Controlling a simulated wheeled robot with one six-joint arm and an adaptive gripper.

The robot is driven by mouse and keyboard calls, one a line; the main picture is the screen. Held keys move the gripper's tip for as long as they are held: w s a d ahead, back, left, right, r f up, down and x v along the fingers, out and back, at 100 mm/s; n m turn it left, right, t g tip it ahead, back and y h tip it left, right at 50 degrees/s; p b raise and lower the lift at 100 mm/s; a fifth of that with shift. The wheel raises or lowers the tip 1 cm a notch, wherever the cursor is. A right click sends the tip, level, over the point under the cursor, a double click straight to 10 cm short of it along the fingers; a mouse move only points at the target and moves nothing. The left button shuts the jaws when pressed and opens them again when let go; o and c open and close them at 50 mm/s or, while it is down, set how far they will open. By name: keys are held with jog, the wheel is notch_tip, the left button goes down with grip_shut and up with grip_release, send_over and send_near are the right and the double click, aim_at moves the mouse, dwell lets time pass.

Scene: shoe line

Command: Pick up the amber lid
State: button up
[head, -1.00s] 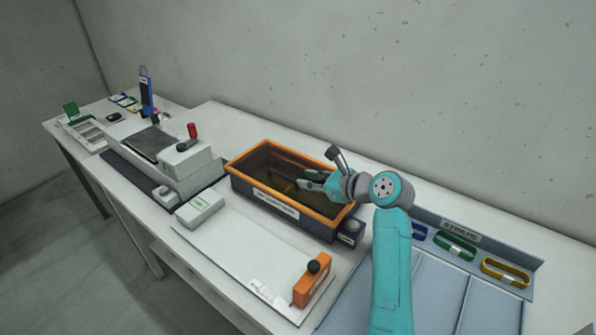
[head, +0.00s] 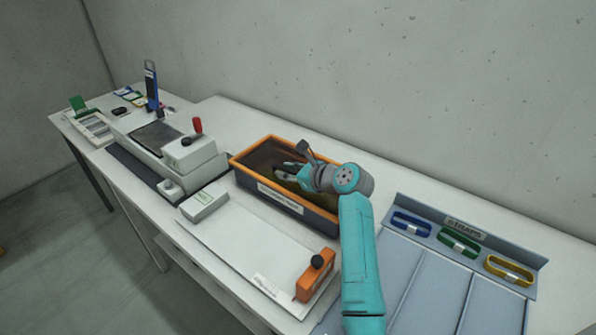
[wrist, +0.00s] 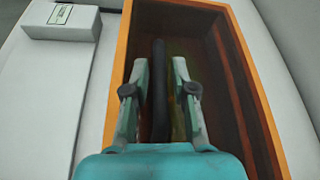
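The amber lid (wrist: 175,50) shows only as a dim, see-through yellowish surface within the orange-rimmed box (head: 242,164). In the wrist view a black bar (wrist: 160,80), which looks like a handle, stands along the middle of it. My gripper (wrist: 161,72) is over the box with its fingers apart, one on each side of the black bar. A narrow gap shows between the bar and each finger. In the head view my gripper (head: 285,172) and arm hide part of the lid and the box's right end. I cannot tell the height of the fingertips above the lid.
A white tray (head: 225,243) with an orange clamp (head: 315,278) and a small pale box (head: 204,203) lies in front. A grey machine (head: 190,158) stands left. A strap rack (head: 425,215) with blue, green and yellow straps is at right. The wall is behind.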

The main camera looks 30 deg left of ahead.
grip_shut()
jog(key=shift+r, duration=0.1)
